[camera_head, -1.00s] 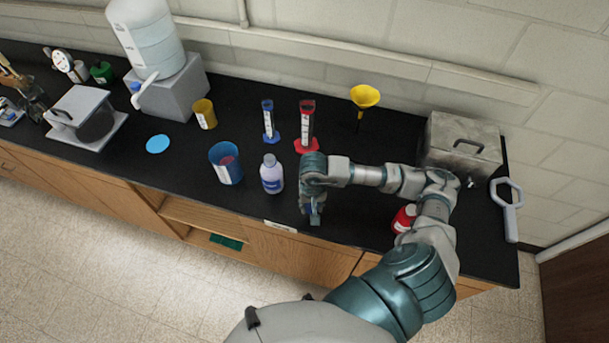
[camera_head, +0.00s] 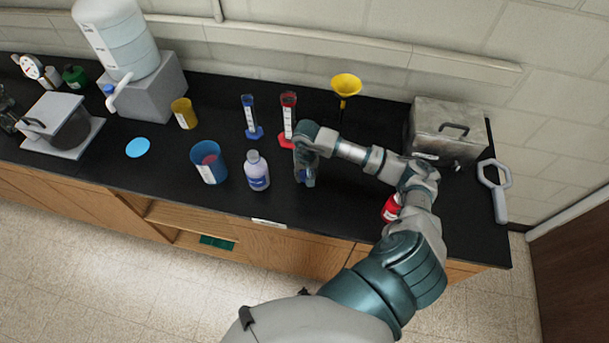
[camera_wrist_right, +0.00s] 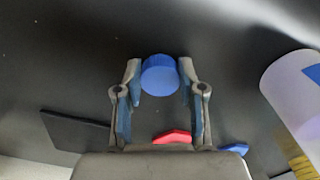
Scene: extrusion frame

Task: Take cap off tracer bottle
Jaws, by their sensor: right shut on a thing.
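A white bottle with a blue-purple label (camera_head: 257,172) stands upright on the black counter; I cannot read its label. Its top looks pale, with no blue cap on it. My right gripper (camera_head: 305,180) points down just right of the bottle, apart from it. In the right wrist view my right gripper (camera_wrist_right: 160,80) is shut on a round blue cap (camera_wrist_right: 160,76), held between its fingertips. A white bottle with a blue label (camera_wrist_right: 290,95) is cut off at that view's right edge. My left gripper is not in view.
A blue beaker (camera_head: 208,162) stands left of the bottle. Blue (camera_head: 250,117) and red (camera_head: 288,115) cylinders stand behind. A red bottle (camera_head: 391,208) is partly hidden by my right arm. A metal box (camera_head: 448,128) and a grey ring-ended tool (camera_head: 495,190) lie right.

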